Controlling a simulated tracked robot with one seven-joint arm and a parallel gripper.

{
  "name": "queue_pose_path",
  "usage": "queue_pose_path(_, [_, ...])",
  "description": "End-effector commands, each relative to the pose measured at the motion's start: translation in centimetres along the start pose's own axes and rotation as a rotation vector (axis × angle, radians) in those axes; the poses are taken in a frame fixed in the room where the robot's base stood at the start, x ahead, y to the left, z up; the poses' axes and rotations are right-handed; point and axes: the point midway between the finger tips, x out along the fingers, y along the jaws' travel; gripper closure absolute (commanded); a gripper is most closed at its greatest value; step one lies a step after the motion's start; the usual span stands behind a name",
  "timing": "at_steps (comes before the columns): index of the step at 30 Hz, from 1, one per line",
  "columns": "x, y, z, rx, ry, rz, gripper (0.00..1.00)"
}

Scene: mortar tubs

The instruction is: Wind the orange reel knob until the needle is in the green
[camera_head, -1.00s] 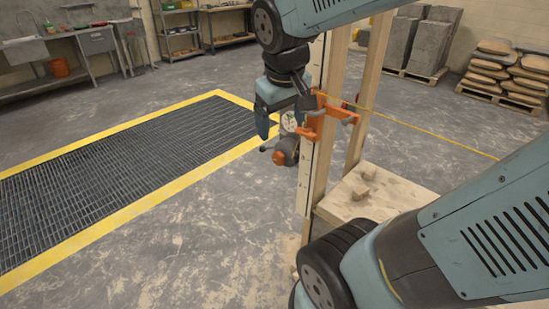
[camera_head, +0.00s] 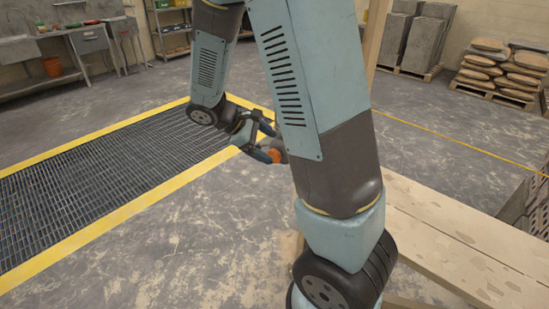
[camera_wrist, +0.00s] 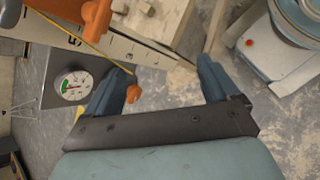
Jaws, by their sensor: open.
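The orange reel knob (camera_wrist: 133,93) shows in the wrist view just inside my left-hand finger, much nearer to it than to the other finger. In the head view the knob (camera_head: 276,155) is beside my fingertips, partly hidden by my arm. My gripper (camera_wrist: 162,70) is open, its fingers wide apart with nothing held between them. Whether the left-hand finger touches the knob I cannot tell. The round white gauge (camera_wrist: 76,88) has a green sector and sits left of that finger. Its needle is too small to read surely. My gripper (camera_head: 269,142) also shows in the head view.
An orange bracket (camera_wrist: 96,16) and a numbered staff (camera_wrist: 118,46) are close above my left-hand finger. A yellow line runs across them. In the head view, a wooden bench (camera_head: 455,235) stands at right and a yellow-edged floor grating (camera_head: 110,180) lies at left.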

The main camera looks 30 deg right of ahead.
Motion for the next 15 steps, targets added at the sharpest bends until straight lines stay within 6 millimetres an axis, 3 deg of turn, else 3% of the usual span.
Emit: queue_pose_path(15, [5.0,0.9,-9.6,-0.438,-0.341,0.303,0.11])
